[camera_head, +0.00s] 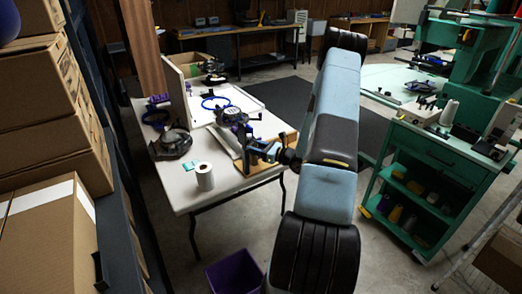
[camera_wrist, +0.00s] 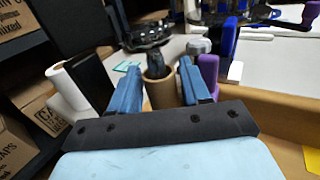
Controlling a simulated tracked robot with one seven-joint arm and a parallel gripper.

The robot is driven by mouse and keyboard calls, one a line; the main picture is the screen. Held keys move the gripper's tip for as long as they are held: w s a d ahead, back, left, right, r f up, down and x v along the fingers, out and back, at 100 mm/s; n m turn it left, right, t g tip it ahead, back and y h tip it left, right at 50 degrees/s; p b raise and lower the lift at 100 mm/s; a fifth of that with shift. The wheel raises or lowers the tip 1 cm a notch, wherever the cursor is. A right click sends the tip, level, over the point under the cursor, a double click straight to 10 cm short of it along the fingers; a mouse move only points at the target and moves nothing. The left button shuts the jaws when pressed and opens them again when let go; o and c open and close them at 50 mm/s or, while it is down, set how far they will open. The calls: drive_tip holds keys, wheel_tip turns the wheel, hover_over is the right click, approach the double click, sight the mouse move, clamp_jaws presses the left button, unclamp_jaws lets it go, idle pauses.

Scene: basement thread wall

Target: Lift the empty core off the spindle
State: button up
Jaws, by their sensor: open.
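The empty core (camera_wrist: 161,92) is a brown cardboard tube in the middle of the wrist view. My gripper (camera_wrist: 160,70) is open, with one blue finger on each side of the core. I cannot tell whether either finger touches it. A dark shaft shows at the core's open top; the spindle's lower part is hidden inside the tube. In the head view my gripper (camera_head: 262,150) is over the table's right side, by a wooden board, and the core cannot be made out there.
A purple piece (camera_wrist: 208,72) stands close beside the right finger. A white roll (camera_head: 204,176) stands on the white table (camera_head: 185,195), left of my gripper. Dark hoop fixtures (camera_head: 172,143) lie farther back. A purple bin (camera_head: 235,273) is on the floor. Stacked boxes (camera_head: 40,90) line the left.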

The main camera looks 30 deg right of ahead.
drive_tip(key=shift+w, duration=0.1)
drive_tip(key=c, duration=0.7)
drive_tip(key=shift+r, duration=6.95)
drive_tip(key=shift+r, duration=2)
